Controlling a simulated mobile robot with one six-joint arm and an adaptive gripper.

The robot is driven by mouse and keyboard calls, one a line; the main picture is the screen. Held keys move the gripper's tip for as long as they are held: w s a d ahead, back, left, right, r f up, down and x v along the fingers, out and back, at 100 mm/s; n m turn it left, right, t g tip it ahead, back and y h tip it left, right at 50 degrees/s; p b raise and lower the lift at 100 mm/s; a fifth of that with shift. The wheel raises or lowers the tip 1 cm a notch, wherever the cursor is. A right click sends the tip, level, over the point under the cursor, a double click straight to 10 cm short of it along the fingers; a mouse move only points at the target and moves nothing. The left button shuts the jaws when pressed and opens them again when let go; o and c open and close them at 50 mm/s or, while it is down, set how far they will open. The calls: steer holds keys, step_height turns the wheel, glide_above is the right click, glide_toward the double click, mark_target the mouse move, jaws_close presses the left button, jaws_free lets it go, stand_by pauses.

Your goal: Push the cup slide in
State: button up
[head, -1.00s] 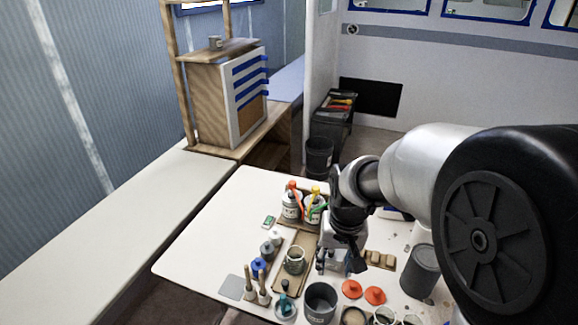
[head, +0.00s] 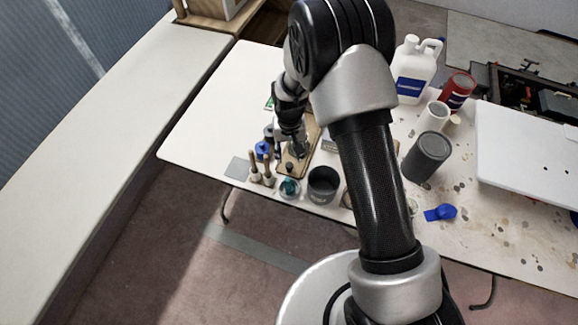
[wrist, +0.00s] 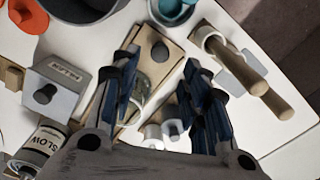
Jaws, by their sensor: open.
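The cup slide is a narrow wooden board with a dark round knob at its near end. In the head view the slide (head: 302,168) lies on the white table, partly covered by my arm. In the wrist view the slide (wrist: 143,35) runs between my fingers, with its knob (wrist: 160,51) near the fingertips. A greenish glass cup (wrist: 140,88) stands on the board beside one finger, partly hidden. My gripper (wrist: 162,63) is open above the slide, its fingers spread to either side. It also shows in the head view (head: 296,152). Contact with the knob cannot be told.
A dark pot (head: 323,184), a teal-topped jar (head: 289,188) and wooden-handled brushes (head: 262,170) stand close to the slide's near end. A grey box with a knob (wrist: 55,90) and a can (wrist: 40,145) are left in the wrist view. A dark cylinder (head: 427,157) stands farther right.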

mark_target(289, 165)
step_height(289, 165, down, 9)
steer(key=shift+r+b, duration=0.15)
steer(key=shift+b, duration=0.75)
steer(key=shift+c, duration=0.4)
jaws_close()
